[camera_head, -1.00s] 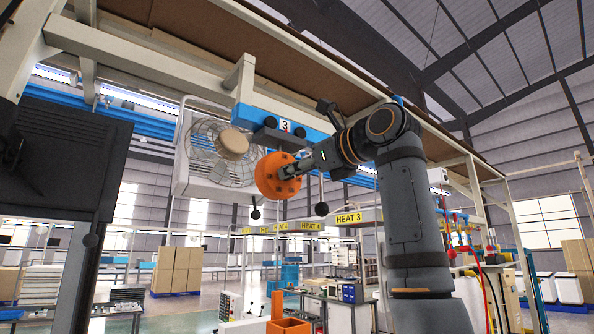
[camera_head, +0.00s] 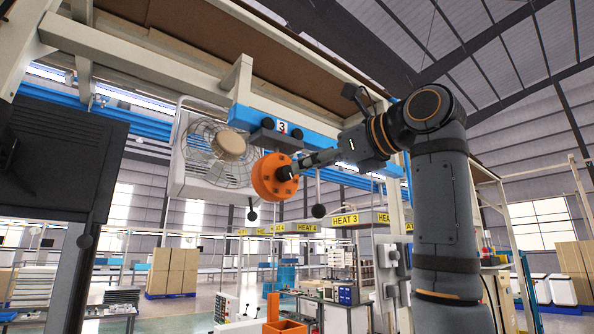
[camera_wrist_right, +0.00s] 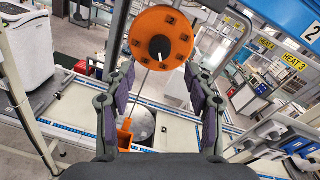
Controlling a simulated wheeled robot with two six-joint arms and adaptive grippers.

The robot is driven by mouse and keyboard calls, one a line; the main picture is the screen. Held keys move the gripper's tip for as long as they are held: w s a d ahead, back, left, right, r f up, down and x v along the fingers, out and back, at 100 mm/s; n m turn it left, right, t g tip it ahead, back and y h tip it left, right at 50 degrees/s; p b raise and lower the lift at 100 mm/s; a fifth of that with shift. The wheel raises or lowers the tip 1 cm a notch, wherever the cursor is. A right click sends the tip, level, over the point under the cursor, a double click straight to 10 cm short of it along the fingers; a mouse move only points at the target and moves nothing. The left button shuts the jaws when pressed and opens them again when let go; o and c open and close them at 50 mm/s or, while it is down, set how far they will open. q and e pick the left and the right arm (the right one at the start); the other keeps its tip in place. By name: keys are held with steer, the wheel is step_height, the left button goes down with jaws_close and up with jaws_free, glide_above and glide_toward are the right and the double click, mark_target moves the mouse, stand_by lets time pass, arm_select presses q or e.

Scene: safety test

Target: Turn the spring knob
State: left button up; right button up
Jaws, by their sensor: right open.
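An orange round disc (camera_head: 268,180) hangs below the blue beam in the head view, left of my right gripper. In the wrist view the same disc (camera_wrist_right: 176,24) shows face on at the top, with a round black knob (camera_wrist_right: 160,47) at its centre. The knob has a light mark on it. My right gripper (camera_wrist_right: 160,76) is open, with its two fingers apart below the disc and nothing between them. In the head view the right gripper (camera_head: 303,163) is at the disc's right side, and its fingertips are small and hard to make out. My left gripper is not in view.
A white fan (camera_head: 214,155) hangs just left of the disc. A blue beam (camera_head: 240,116) with a number 3 plate (camera_head: 282,127) runs above. A dark panel (camera_head: 60,165) stands at the left. An orange bin (camera_head: 285,327) is below, and the floor in front is open.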

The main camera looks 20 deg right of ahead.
steer(key=v, duration=0.5)
steer(key=shift+s+d, duration=0.15)
steer(key=shift+s, duration=0.1)
